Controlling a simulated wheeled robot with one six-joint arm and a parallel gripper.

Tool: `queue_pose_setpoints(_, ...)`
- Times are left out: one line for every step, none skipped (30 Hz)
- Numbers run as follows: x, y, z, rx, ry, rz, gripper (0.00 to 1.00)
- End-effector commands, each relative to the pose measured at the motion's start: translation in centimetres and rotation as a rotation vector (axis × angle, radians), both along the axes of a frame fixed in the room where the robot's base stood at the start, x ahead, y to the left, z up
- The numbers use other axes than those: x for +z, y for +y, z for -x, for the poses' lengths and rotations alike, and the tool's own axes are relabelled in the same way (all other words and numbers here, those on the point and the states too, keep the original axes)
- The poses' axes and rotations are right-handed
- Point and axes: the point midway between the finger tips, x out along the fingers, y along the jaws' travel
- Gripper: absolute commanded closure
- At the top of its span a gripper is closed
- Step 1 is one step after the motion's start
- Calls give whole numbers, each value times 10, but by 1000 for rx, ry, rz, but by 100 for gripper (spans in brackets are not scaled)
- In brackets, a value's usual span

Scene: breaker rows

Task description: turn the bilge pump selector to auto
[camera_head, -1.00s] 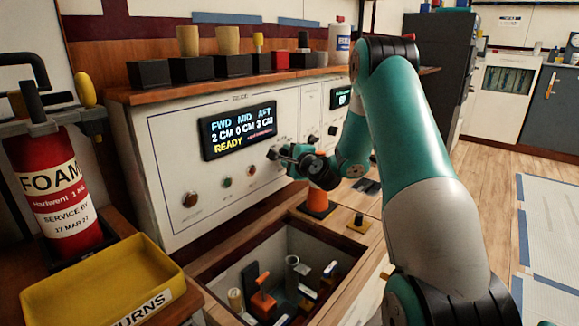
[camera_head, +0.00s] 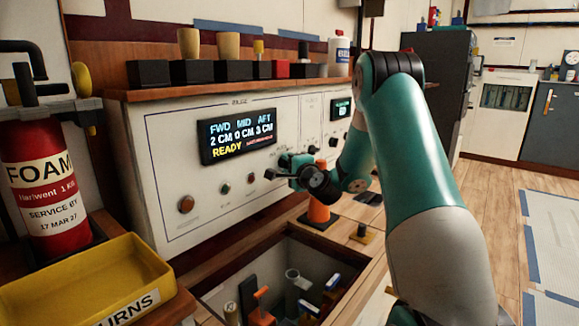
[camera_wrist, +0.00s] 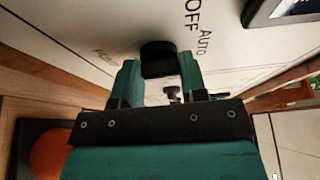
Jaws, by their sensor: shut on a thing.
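The selector knob (camera_wrist: 158,58) is black and sits on the pale panel between my fingertips in the wrist view. The words OFF and AUTO are printed to its right, and a fainter word to its left is hard to read. I cannot tell which mark the knob points at. My gripper (camera_wrist: 158,76) is shut on this knob, with one green finger at each side. In the head view my gripper (camera_head: 280,168) is at the panel front, below and right of the lit display (camera_head: 237,136), and largely covers the knob. The display reads READY.
Round buttons (camera_head: 186,204) sit left of my gripper on the panel. An orange cone-like thing (camera_head: 318,212) stands just below my wrist. An open bilge well (camera_head: 230,272) holds several parts. A yellow tray (camera_head: 85,280) and a red foam extinguisher (camera_head: 42,185) are at left.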

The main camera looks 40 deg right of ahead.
Motion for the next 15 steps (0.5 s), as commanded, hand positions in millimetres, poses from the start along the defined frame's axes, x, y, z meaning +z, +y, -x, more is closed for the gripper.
queue_pose_setpoints(-1,1,0,2,2,-1,54)
queue_pose_setpoints(-1,1,0,2,2,-1,47)
queue_pose_setpoints(-1,1,0,2,2,-1,38)
queue_pose_setpoints(-1,1,0,1,2,-1,36)
queue_pose_setpoints(-1,1,0,1,2,-1,36)
queue_pose_setpoints(-1,0,0,1,1,-1,36)
queue_pose_setpoints(-1,0,0,1,1,-1,36)
queue_pose_setpoints(0,0,0,1,1,-1,36)
queue_pose_setpoints(0,0,0,1,1,-1,36)
queue_pose_setpoints(0,0,0,1,1,-1,36)
queue_pose_setpoints(0,0,0,0,1,-1,36)
queue_pose_setpoints(-1,0,1,0,0,-2,36)
queue_pose_setpoints(-1,0,2,0,1,-2,36)
queue_pose_setpoints(-1,1,4,0,1,-3,36)
queue_pose_setpoints(-2,2,8,0,2,-4,36)
